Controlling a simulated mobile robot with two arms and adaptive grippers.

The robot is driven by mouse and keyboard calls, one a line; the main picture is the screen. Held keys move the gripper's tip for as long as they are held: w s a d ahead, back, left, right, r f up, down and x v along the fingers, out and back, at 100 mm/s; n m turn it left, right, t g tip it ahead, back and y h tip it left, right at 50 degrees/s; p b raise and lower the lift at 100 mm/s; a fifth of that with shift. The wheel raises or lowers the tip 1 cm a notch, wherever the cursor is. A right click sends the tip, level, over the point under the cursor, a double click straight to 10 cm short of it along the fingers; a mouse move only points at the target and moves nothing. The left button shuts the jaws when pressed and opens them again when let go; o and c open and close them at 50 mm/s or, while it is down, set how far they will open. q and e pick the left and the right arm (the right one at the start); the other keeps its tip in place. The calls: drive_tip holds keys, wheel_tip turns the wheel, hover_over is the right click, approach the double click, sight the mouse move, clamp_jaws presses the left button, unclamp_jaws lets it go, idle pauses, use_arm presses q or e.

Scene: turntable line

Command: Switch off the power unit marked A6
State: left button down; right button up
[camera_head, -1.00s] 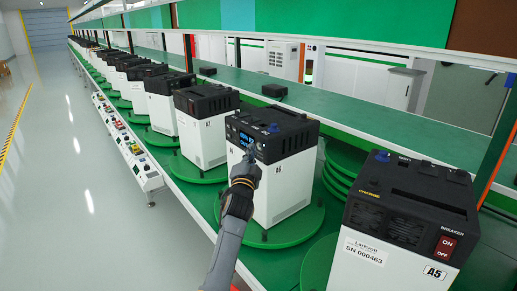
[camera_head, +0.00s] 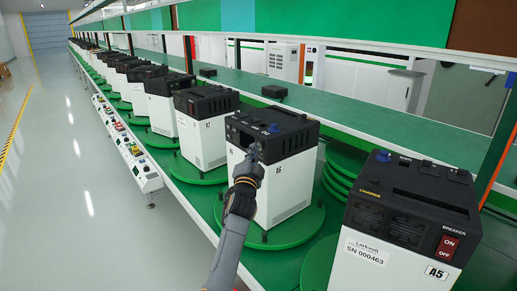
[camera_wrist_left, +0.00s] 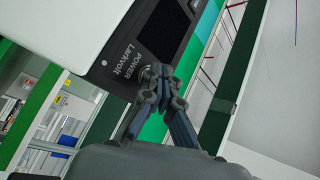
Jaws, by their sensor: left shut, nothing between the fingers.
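The power unit marked A6 (camera_head: 285,190) is a white box with a black top, standing on a green turntable disc. Its small side label is just legible in the head view. My left gripper (camera_head: 254,152) is shut and empty, its fingertips at the black front panel. In the left wrist view, the left gripper (camera_wrist_left: 154,76) has its tips at a round button beside the word POWER (camera_wrist_left: 120,72), touching or nearly so. The unit's display (camera_wrist_left: 166,28) is dark. My right gripper is not in view.
The unit marked A5 (camera_head: 395,262), with a red breaker switch (camera_head: 449,245), stands close at the right. Another unit (camera_head: 203,145) stands just behind at the left. Stacked green discs (camera_head: 343,170) lie between A6 and A5. The aisle floor (camera_head: 95,210) at left is clear.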

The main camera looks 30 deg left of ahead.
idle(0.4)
use_arm(q)
drive_tip(key=shift+s+a+p, duration=0.2)
drive_tip(key=shift+s+p, duration=0.4)
drive_tip(key=shift+s, duration=0.1)
drive_tip(key=s+p, duration=0.1)
drive_tip(key=s+a+p, duration=0.1)
drive_tip(key=s, duration=0.1)
drive_tip(key=s+a+p, duration=0.1)
drive_tip(key=shift+s, duration=0.3)
idle(0.6)
